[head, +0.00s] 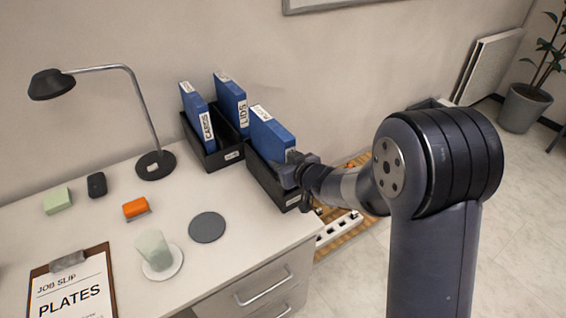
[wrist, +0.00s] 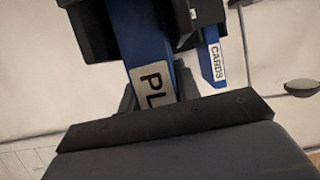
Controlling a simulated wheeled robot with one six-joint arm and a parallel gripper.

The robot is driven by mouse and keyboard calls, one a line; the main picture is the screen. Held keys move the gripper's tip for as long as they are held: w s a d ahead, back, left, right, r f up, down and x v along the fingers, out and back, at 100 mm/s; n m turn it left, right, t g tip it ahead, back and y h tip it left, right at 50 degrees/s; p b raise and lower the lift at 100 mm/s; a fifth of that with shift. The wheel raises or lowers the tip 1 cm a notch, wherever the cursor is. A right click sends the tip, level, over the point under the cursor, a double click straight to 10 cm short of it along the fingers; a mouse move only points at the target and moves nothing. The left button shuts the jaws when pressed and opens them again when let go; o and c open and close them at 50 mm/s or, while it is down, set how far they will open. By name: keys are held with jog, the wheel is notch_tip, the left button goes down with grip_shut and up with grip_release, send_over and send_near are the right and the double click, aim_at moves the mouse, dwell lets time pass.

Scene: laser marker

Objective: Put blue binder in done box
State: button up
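The blue binder with a white spine label (head: 272,127) stands upright in the right black box (head: 262,178). In the wrist view its spine shows the letters "PL" (wrist: 152,86); the rest is hidden. My gripper (head: 292,170) is at the binder's near spine side, above the box's front end. In the wrist view, a dark finger lies against each side of the spine, so it looks shut on the binder. The left black box (head: 225,154) holds the CARDS binder (head: 203,121) and the LIDS binder (head: 235,104). The small box labels are too small to read.
The job slip clipboard (head: 72,292) reads PLATES. A lamp (head: 156,165), a cup (head: 153,249) and a round dark coaster (head: 207,227) stand on the desk left of the boxes. The right box sits at the desk's right edge, and the wall is close behind.

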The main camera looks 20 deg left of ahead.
jog(key=o, duration=0.4)
jog(key=shift+o, duration=0.2)
jog(key=shift+r, duration=0.1)
jog(key=shift+r, duration=0.15)
jog(key=p+v, duration=0.1)
jog(key=v, duration=1.1)
